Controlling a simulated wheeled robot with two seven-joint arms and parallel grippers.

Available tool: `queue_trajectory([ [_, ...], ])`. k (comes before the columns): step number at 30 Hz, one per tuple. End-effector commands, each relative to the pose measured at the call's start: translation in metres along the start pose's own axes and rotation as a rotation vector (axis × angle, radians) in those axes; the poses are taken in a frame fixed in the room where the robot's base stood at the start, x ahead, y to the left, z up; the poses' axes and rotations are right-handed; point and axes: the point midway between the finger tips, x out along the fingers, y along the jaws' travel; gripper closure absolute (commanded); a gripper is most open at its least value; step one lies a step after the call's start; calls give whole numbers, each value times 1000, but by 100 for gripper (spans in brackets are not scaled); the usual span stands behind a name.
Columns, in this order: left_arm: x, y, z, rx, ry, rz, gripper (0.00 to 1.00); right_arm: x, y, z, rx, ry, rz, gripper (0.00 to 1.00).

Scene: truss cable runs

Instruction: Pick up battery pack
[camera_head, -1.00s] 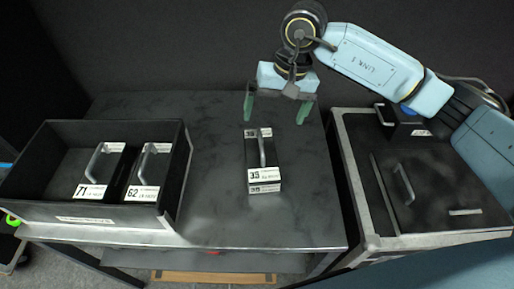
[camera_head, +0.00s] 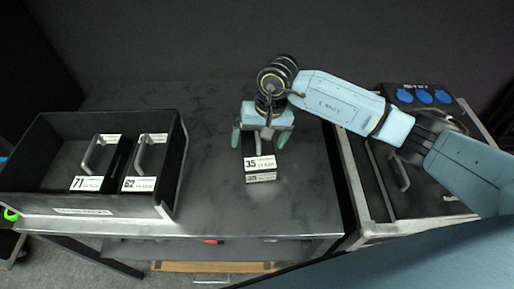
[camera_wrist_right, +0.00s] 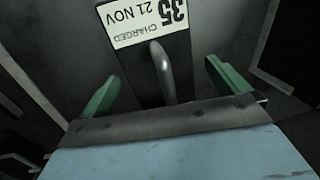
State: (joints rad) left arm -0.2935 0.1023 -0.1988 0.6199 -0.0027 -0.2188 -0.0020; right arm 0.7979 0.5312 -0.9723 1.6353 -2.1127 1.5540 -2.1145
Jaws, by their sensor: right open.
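The battery pack labelled 35 (camera_head: 260,166) stands alone on the dark table, its upper part hidden by my right gripper in the head view. In the right wrist view its label reads 35, charged 21 Nov, and its metal handle (camera_wrist_right: 163,72) lies between my fingers. My right gripper (camera_head: 258,140) is open, its green fingers on either side of the pack. I see no finger touching the handle. Two more packs, labelled 71 (camera_head: 88,183) and 62 (camera_head: 139,184), stand in a black tray. My left gripper is not in view.
The black tray (camera_head: 182,160) stands at the left of the table (camera_head: 215,205). A dark case with blue sockets (camera_head: 421,96) sits on a metal-edged cart (camera_head: 352,205) at the right. The table around pack 35 is clear.

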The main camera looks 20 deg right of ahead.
Motion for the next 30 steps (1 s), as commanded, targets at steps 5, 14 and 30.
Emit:
queue_trajectory([
  [5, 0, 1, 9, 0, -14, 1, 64, 0, 0, 0, 0, 1, -1, 3],
  [14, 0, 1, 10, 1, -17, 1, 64, -1, 0, 0, 0, 1, -1, 42],
  [30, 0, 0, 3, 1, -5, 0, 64, -3, -2, -2, -1, 5, -5, 88],
])
